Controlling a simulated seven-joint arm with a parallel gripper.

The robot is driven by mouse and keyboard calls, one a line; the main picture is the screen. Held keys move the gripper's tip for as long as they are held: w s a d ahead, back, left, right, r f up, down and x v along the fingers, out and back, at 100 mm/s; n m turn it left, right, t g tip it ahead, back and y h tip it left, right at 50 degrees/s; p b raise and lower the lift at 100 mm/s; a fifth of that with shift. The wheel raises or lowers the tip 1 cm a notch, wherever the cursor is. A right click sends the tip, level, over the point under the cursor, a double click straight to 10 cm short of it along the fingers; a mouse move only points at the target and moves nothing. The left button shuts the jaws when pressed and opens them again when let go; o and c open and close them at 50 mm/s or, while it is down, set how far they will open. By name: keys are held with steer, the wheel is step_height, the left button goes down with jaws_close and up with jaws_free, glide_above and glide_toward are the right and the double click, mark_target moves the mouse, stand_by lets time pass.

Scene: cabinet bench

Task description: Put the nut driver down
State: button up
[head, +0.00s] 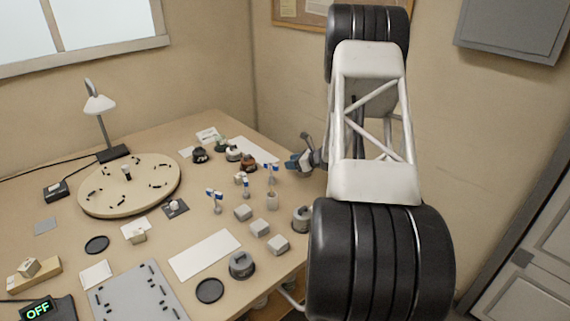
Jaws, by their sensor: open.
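My gripper (300,160) is at the right edge of the bench, partly hidden by my own arm. Its jaws are open and nothing shows held between them. Several small blue-and-white tools stand on the bench to its left: one at the front left (215,200), one in the middle (245,187), and one at the back right (271,172) by a pale cylinder (272,201). I cannot tell which of these, if any, is the nut driver. The area just beneath and behind my arm is hidden.
Several grey blocks (260,228) and a dark grey round part (242,265) sit near the bench's right edge. A white rectangular sheet (205,254) lies bare. A round wooden board (167,192) and a lamp (99,105) are at the left back.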

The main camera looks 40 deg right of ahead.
steer(key=shift+s+d+r, duration=0.2)
steer(key=shift+s+r, duration=0.05)
steer(key=shift+s, duration=0.25)
stand_by(0.4)
steer(key=w+a+r+m+h, duration=0.2)
steer(key=a+r+m+h, duration=0.1)
steer(key=a+r+m, duration=0.3)
steer(key=w+a+r+m+h, duration=0.2)
steer(key=w+a+r+m, duration=0.15)
steer(key=r, duration=0.45)
steer(key=s+a+r+m+g+h, duration=0.2)
steer(key=s+a+r+m+h, duration=0.3)
steer(key=a+r+m, duration=0.65)
steer(key=s+a+r+m+g+y, duration=0.1)
steer(key=s+a+r+m+g, duration=0.2)
steer(key=s+a+m, duration=1.05)
steer(key=s+a+f+m+g+y, duration=0.1)
steer(key=s+a+m+g+y, duration=0.1)
steer(key=s+a, duration=0.7)
steer(key=s+a+m+g+y, duration=0.2)
steer(key=s+a+m, duration=0.2)
steer(key=s+a, duration=0.6)
steer(key=s, duration=0.5)
steer(key=shift+s+a+f+g, duration=0.2)
steer(key=shift+s+f+g, duration=0.15)
steer(key=shift+f+g, duration=0.05)
